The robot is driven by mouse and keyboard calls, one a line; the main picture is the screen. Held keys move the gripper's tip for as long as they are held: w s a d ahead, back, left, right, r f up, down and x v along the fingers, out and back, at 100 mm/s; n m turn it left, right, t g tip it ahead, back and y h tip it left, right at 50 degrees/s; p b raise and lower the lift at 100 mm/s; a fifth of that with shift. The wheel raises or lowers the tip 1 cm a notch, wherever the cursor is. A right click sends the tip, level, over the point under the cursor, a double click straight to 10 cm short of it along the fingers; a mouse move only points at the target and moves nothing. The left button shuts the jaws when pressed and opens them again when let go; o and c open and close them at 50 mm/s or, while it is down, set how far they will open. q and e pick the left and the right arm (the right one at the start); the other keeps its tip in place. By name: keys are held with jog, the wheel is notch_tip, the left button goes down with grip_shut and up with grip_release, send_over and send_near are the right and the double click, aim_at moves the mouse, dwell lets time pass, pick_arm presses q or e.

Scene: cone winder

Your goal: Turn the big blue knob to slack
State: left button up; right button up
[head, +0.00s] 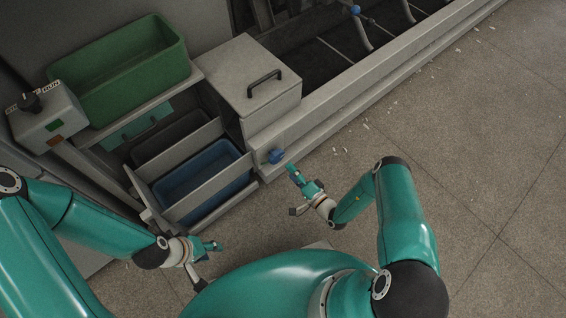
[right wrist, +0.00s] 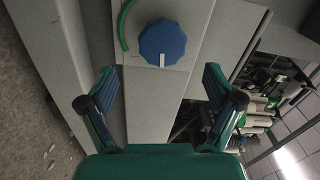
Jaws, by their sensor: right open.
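The big blue knob (head: 275,156) sits on the front of the machine's light grey end housing in the head view. In the right wrist view the knob (right wrist: 162,43) is a faceted blue dial with a white pointer mark at its lower edge. A green arc is marked to its left. My right gripper (head: 293,170) is close to the knob and apart from it. In the right wrist view its fingers (right wrist: 158,88) are spread, with the knob beyond and between them. My left gripper (head: 216,246) is low on the left, away from the knob; its finger gap is too small to judge.
A green bin (head: 122,70) stands on a shelf. Below it are a blue tray (head: 205,178) and a dark tray. A control box with a black switch (head: 48,110) is at the left. A handled grey lid (head: 245,72) tops the housing. The floor (head: 470,160) at right is clear apart from scraps.

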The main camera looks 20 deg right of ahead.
aim_at(279, 159)
jog(key=v, duration=0.5)
jog(key=shift+s, duration=0.25)
jog(key=w+a+m+b, duration=0.1)
jog(key=w+m+b, duration=0.1)
jog(key=w+m, duration=0.2)
jog(key=w+a+m+y+b, duration=0.1)
jog(key=w+m, duration=0.3)
jog(key=m, duration=0.5)
jog(key=w+a+m+b, duration=0.2)
jog(key=w+m+b, duration=0.1)
jog(key=m, duration=0.3)
jog(key=shift+w+a+r+g, duration=0.15)
jog(key=shift+w+a+g, duration=0.15)
jog(key=shift+w, duration=0.4)
